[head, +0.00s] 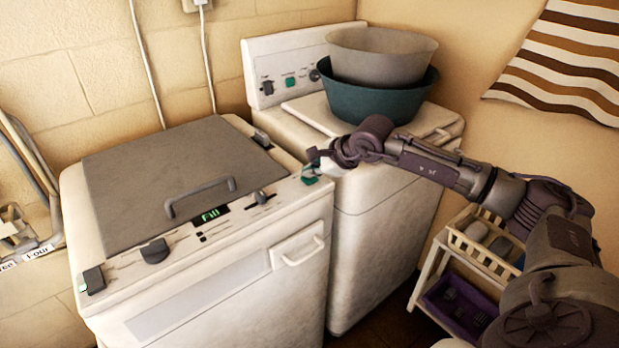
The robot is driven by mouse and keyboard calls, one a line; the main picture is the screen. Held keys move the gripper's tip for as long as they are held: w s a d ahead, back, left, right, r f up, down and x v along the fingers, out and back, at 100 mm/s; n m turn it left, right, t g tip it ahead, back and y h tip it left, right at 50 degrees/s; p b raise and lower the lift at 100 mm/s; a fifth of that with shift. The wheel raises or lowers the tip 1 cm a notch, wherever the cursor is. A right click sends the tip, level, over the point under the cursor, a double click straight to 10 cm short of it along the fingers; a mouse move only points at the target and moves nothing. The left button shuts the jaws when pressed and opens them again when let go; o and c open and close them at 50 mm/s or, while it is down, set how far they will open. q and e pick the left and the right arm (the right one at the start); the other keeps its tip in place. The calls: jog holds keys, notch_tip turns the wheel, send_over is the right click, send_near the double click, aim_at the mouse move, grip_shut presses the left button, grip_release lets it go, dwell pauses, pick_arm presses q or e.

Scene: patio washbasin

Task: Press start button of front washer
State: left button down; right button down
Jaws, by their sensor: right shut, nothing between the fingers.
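The front washer (210,262) is white with a grey lid (180,175), which is closed. Its control panel has a lit display (210,215) with green letters that look like "Fill". A green button (310,178) sits at the panel's right end. A dark switch with a green mark (93,280) sits at the left end. My right gripper (313,156) is shut and empty, its fingertips close over the green button at the right end. I cannot tell whether they touch it. My left gripper is not in view.
A second washer (385,215) stands behind to the right, with a teal basin (375,100) and a grey basin (380,55) stacked on it. A small shelf (425,285) with a cream basket (465,250) and a purple tray (445,295) stands below my right arm.

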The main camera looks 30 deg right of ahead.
dwell(0.8)
jog(key=shift+r+p, duration=0.35)
jog(key=shift+r, duration=0.45)
jog(key=shift+r+p, duration=1.3)
jog(key=shift+r, duration=1.25)
jog(key=shift+a+f, duration=0.1)
